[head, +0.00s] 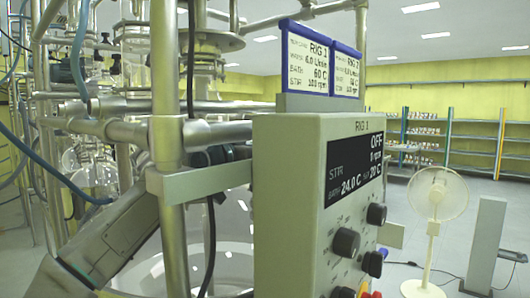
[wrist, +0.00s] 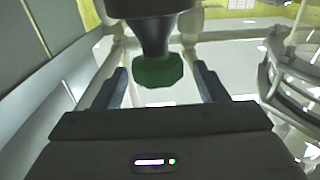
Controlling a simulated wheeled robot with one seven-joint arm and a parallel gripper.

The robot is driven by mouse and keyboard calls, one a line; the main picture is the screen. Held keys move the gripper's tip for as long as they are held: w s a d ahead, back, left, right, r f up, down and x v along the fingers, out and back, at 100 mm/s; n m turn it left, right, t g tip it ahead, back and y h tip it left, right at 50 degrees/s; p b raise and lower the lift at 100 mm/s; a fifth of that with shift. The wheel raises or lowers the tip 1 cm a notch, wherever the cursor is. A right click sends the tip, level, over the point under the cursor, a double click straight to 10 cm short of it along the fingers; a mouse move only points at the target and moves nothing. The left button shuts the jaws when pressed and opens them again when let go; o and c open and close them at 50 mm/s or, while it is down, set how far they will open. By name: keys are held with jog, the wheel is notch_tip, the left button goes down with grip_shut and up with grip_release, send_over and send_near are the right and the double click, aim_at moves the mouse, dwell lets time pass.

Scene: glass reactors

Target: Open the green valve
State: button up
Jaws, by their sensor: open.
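The green valve (wrist: 158,71) is a faceted green knob below a dark stem or body, seen at the upper middle of the wrist view. My gripper (wrist: 160,82) is open in the wrist view, with one dark finger on each side of the green knob. A gap shows between the knob and each finger, so the fingers do not look closed on it. In the head view the green valve and my gripper cannot be made out; my arm passes behind the metal frame at the lower left.
A grey control box (head: 285,205) marked RIG 1, with black knobs and a display reading OFF, stands in the foreground. Metal frame tubes (head: 168,130) and hoses (head: 50,170) crowd the left. A white fan (head: 437,195) stands at right.

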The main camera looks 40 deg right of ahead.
jog(key=s+a+b, duration=0.1)
jog(key=a+b, duration=0.1)
jog(key=a, duration=1)
jog(key=shift+s+a+b, duration=0.2)
jog(key=shift+s+b, duration=0.05)
jog(key=shift+b, duration=0.1)
jog(key=shift+d, duration=0.1)
jog(key=d+p, duration=0.1)
jog(key=d, duration=0.3)
jog(key=w+d+p, duration=0.1)
jog(key=d, duration=0.3)
jog(key=d+p, duration=0.1)
jog(key=d, duration=0.3)
jog(key=shift+w+r, duration=0.1)
jog(key=shift+w, duration=0.05)
jog(key=shift+w+d+p, duration=0.1)
jog(key=shift+d+p, duration=0.2)
jog(key=shift+d, duration=0.55)
